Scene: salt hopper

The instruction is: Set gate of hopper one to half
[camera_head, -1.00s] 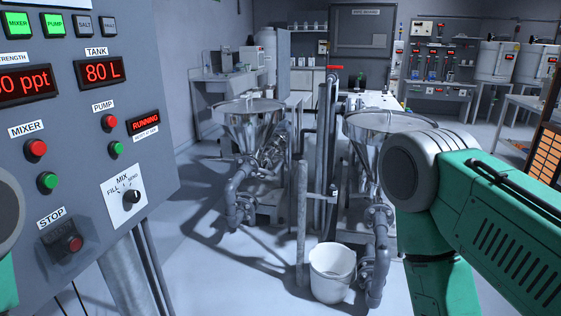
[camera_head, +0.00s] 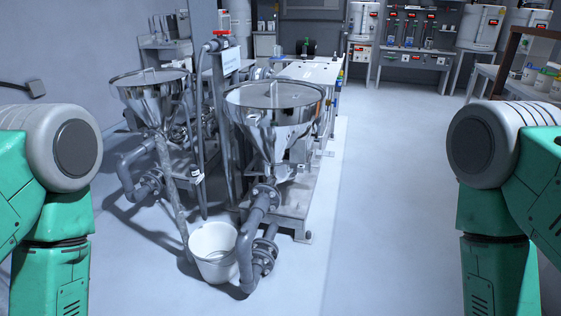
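Two steel hoppers with lids stand on pipework ahead of me. The nearer hopper (camera_head: 273,115) is left of centre, and the farther hopper (camera_head: 152,98) is to its left. I cannot read a number on either one. Grey flanged pipes run down below each cone; I cannot pick out a gate or its setting. My two green arms show at the left and right edges, bent downward, well apart from the hoppers. Both grippers are out of view.
A white bucket (camera_head: 213,254) stands on the floor beside the near pipe (camera_head: 250,235). A post (camera_head: 171,190) rises behind it. A wide strip of floor at the right is clear. Benches with equipment (camera_head: 402,55) and white tanks (camera_head: 481,27) stand at the back.

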